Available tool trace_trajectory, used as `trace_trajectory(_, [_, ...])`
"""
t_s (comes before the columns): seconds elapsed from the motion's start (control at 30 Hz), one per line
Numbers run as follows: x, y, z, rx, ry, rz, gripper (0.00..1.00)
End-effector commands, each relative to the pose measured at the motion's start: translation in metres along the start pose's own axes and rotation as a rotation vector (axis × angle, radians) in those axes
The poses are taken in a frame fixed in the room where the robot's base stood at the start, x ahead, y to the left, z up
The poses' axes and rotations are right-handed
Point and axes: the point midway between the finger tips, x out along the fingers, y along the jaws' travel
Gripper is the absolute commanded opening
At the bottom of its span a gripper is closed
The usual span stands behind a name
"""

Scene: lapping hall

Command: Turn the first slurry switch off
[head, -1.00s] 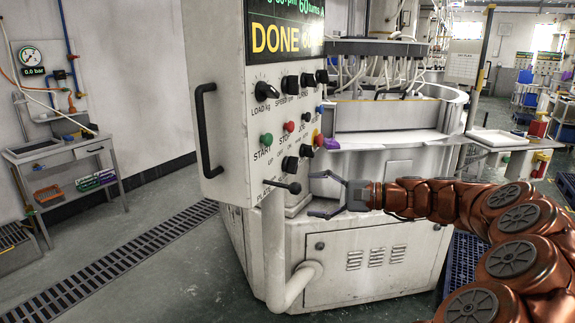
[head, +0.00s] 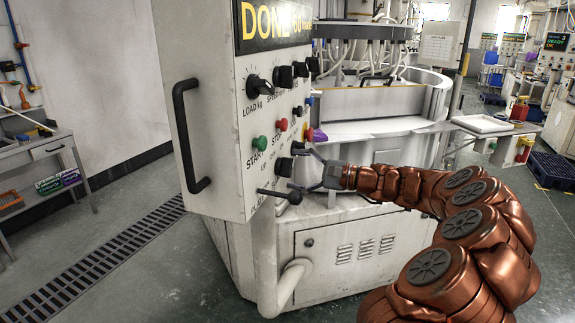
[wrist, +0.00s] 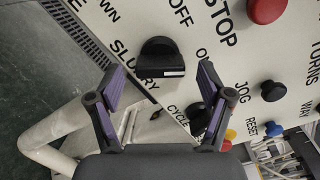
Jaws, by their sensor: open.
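The slurry switch is a black rotary knob (wrist: 160,58) on the white control panel, with the SLURRY label beside it and OFF and ON printed around it. A pale mark shows on its lower edge; which setting it points to is unclear. In the head view the knob (head: 284,167) sits below the green and red buttons. My gripper (head: 303,172) is open and empty, just right of it. In the wrist view the purple-padded fingers of my gripper (wrist: 160,82) lie either side of the knob's line, below it. I see no contact.
The cycle knob (wrist: 199,118) is close to the right finger. A red stop button (wrist: 267,9), a blue reset button (wrist: 273,129) and a panel handle (head: 186,137) are nearby. A pale pipe (head: 286,288) runs below.

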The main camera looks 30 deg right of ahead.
Motion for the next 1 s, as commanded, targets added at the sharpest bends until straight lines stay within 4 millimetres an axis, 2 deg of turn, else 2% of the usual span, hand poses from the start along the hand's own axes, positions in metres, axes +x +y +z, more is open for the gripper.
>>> trace_trajectory(0.1, [0.015, -0.001, 0.001, 0.001, -0.003, 0.002, 0.79])
trace_trajectory(0.2, [0.022, -0.001, 0.001, 0.001, -0.002, 0.0, 0.79])
trace_trajectory(0.57, [0.025, -0.001, -0.001, -0.001, 0.002, -0.002, 0.79])
trace_trajectory(1.0, [0.025, -0.001, -0.001, -0.001, 0.003, -0.002, 0.34])
